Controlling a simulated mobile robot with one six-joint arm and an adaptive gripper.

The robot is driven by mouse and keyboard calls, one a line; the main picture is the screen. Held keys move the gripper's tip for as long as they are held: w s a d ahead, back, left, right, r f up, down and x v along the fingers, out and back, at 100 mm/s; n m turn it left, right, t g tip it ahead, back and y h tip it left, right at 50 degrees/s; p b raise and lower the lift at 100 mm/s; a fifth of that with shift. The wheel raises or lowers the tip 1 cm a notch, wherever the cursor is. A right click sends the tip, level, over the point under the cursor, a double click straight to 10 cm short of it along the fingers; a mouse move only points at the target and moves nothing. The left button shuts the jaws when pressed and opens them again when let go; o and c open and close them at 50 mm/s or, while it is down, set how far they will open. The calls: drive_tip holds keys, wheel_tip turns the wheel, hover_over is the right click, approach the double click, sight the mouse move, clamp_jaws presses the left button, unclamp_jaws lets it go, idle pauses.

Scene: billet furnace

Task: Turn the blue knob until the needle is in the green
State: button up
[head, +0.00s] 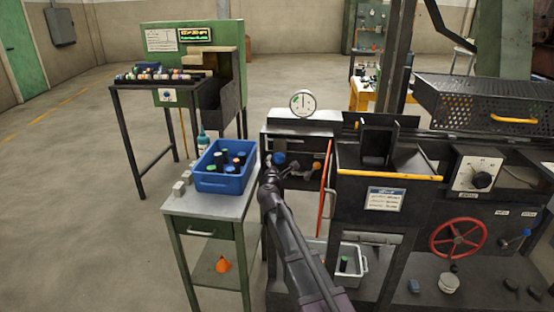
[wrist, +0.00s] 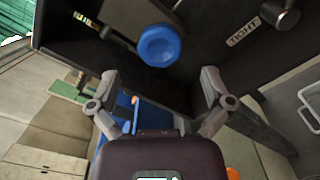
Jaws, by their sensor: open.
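The blue knob (head: 279,159) is on the dark front panel of the machine, below the round white gauge (head: 303,103). In the wrist view the blue knob (wrist: 159,45) is round and lies ahead of my fingertips, between their lines. My gripper (wrist: 160,82) is open with nothing between its fingers, apart from the knob. In the head view my gripper (head: 271,172) is just left of the knob and partly hidden by my arm. The gauge has a green patch on its left side; its needle looks close to upright, outside the green, but is small.
A blue bin (head: 226,182) of dark cylinders stands on the green side table (head: 180,204) left of my arm.

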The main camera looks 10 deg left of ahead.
sight(278, 159)
drive_tip(key=shift+w+d, duration=0.1)
drive_tip(key=shift+w, duration=2.6)
drive_tip(key=c, duration=1.1)
